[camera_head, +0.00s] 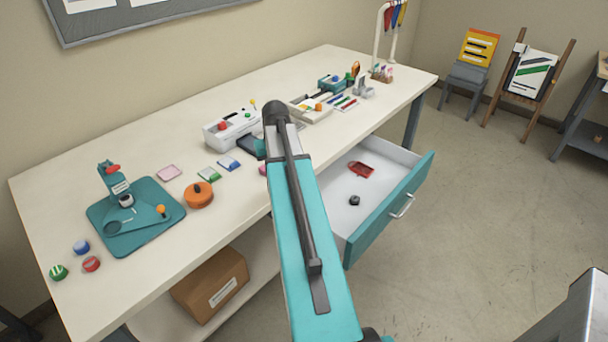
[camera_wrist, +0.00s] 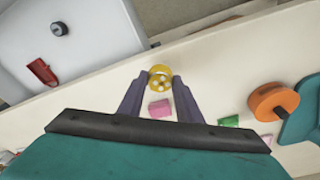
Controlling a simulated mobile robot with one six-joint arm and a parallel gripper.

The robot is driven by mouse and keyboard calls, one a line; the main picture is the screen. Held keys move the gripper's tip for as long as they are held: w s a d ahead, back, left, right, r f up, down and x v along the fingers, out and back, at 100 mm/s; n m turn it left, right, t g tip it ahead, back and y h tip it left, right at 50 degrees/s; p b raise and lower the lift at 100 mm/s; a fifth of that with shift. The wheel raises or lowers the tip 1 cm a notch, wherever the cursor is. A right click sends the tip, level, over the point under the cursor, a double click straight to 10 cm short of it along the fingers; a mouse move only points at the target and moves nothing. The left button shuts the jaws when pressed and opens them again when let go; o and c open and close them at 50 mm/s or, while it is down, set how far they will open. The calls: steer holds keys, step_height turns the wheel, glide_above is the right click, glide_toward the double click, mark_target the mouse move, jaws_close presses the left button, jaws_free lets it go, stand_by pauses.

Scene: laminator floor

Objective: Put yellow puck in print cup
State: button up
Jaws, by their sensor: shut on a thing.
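The yellow puck (camera_wrist: 160,75) is between the fingertips of my gripper (camera_wrist: 161,82) in the wrist view. The gripper is shut on it, over the white bench near its front edge. My arm hides the gripper and the puck in the head view. The teal press (camera_head: 150,235) stands at the bench's left, with a small dark-rimmed round cup (camera_head: 126,201) under its head. I cannot tell for certain whether this is the print cup. The press's teal base (camera_wrist: 305,128) shows at the right edge of the wrist view.
An orange round dispenser (camera_head: 198,195) stands between press and arm. Green, blue and red pucks (camera_head: 81,247) lie at the bench's left end. Pink, green and blue pads lie mid-bench. The open drawer (camera_head: 375,232) holds a red tray (camera_head: 361,169) and a dark round piece (camera_head: 354,200).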

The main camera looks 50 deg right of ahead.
steer(key=w+a+r+n, duration=0.2)
steer(key=a, duration=1.1)
steer(key=w+a+r+n, duration=0.2)
steer(key=w+a+r, duration=0.1)
steer(key=a, duration=1)
steer(key=w+a+r+n+b, duration=0.1)
steer(key=w+a+r, duration=0.1)
steer(key=a, duration=1.2)
steer(key=shift+w+r+n+y, duration=0.35)
steer(key=shift+r+n+y, duration=0.05)
